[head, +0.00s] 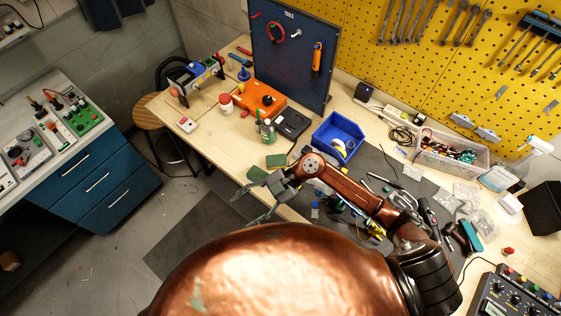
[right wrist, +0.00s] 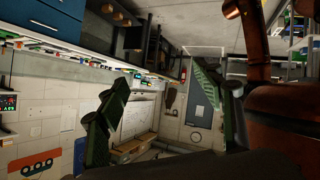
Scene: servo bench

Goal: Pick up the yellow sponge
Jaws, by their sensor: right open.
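I cannot make out a yellow sponge for certain in either view. A flat green block (head: 276,160) lies near the bench's front edge; whether it is the scouring side of a sponge cannot be told. Something yellow and white (head: 346,147) shows in the blue bin, too small to identify. My right gripper (head: 250,205) is open and empty, out past the bench's front edge, nearer to me than the green block. In the right wrist view its two green fingers (right wrist: 160,80) stand wide apart with only the room behind them. My left gripper is not in view.
The wooden bench (head: 215,140) carries a blue bin (head: 330,130), an orange box (head: 262,100), a small green bottle (head: 268,131) and a dark tool panel (head: 288,60). Tools and bags crowd the bench's right part. A stool (head: 150,112) and blue drawers (head: 95,190) stand left.

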